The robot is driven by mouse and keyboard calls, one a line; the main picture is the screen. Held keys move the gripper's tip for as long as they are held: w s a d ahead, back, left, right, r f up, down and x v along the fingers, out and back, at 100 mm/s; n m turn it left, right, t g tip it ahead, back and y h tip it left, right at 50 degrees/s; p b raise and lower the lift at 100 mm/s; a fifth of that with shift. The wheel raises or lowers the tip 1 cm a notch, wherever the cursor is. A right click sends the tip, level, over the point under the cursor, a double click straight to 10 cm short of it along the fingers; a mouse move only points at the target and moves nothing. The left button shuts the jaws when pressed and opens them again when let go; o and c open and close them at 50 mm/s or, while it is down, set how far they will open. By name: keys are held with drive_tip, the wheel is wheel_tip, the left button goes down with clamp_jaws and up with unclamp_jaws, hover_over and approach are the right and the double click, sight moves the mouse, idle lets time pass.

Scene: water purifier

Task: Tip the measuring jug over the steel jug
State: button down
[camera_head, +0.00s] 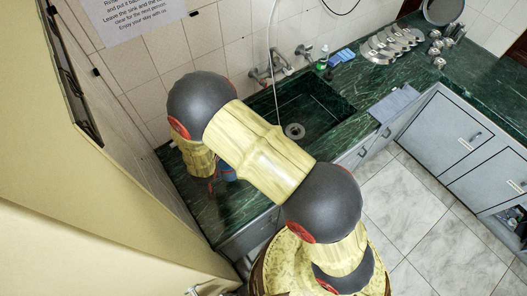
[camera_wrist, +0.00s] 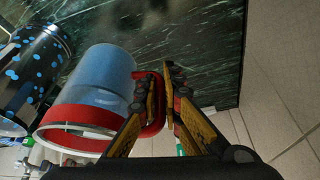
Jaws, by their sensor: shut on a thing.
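The measuring jug (camera_wrist: 97,82) is clear, bluish and has a red rim and a red handle, left of centre in the wrist view. My gripper (camera_wrist: 161,80) is shut on its red handle. The jug's rim points to the lower left of that picture; I cannot tell its exact tilt or whether it holds water. A dark, shiny jug with blue spots (camera_wrist: 32,68), apparently the steel jug, is just left of it. In the head view my arm hides most of both jugs; a small blue and red part of the measuring jug (camera_head: 226,173) shows.
The green marble counter (camera_head: 200,205) lies under the jugs, with a tiled wall behind. The sink (camera_head: 300,112) and its taps (camera_head: 270,70) are to the right. Farther right are a blue sponge (camera_head: 343,55) and steel dishes (camera_head: 388,44). A cream panel stands close on the left.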

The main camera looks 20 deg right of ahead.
drive_tip(key=shift+a+f+m+h+p, duration=0.15)
drive_tip(key=shift+f+m+h+p, duration=0.2)
drive_tip(key=shift+m+p, duration=0.35)
drive_tip(key=shift+b, duration=1.25)
